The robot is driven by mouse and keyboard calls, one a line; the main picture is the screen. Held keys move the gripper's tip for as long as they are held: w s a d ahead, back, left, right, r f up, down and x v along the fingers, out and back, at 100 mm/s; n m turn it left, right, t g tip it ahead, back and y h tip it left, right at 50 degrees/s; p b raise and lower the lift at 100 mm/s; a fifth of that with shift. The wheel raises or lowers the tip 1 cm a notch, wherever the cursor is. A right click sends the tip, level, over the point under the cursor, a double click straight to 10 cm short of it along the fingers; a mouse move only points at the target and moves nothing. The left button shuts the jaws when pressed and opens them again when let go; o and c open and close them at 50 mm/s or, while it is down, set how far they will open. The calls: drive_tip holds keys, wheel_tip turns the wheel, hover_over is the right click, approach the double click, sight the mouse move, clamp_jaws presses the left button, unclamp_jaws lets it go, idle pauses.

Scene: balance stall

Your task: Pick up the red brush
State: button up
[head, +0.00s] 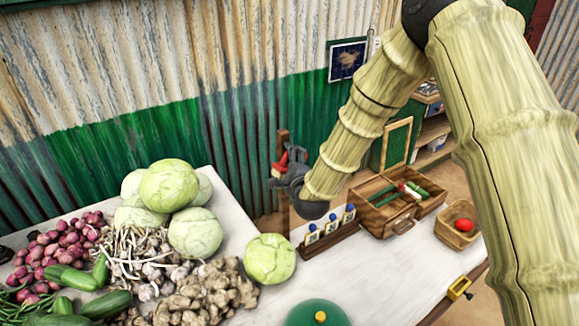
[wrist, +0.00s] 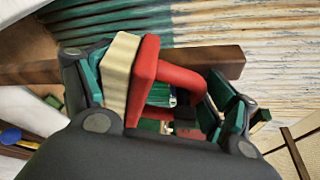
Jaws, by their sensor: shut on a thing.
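The red brush (wrist: 147,75) has a red body with a loop-like red handle and a cream-coloured side. In the wrist view it sits between the fingers of my gripper (wrist: 160,92), which is shut on it. In the head view the red brush (head: 282,160) shows as a small red patch at my gripper (head: 284,172). The gripper is raised in front of the green corrugated wall, above and behind the table. Part of the brush is hidden by the fingers in the head view.
The white table (head: 375,278) holds cabbages (head: 170,187), ginger (head: 205,290) and other vegetables at left. A rack with blue-knobbed pieces (head: 330,228), an open wooden case (head: 385,220) and a basket (head: 452,238) with a red object stand at right. A green dome (head: 318,312) is in front.

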drive_tip(key=shift+s+d+r+b, duration=0.2)
drive_tip(key=shift+s+r+b, duration=0.25)
drive_tip(key=shift+s+b, duration=0.1)
drive_tip(key=s+d+r+b, duration=0.1)
drive_tip(key=s+r+b, duration=0.1)
drive_tip(key=s, duration=0.4)
drive_tip(key=s+d+r+b, duration=0.2)
drive_tip(key=s+r+b, duration=0.1)
drive_tip(key=s+r, duration=0.2)
drive_tip(key=shift+s+d, duration=0.3)
drive_tip(key=shift+s, duration=0.4)
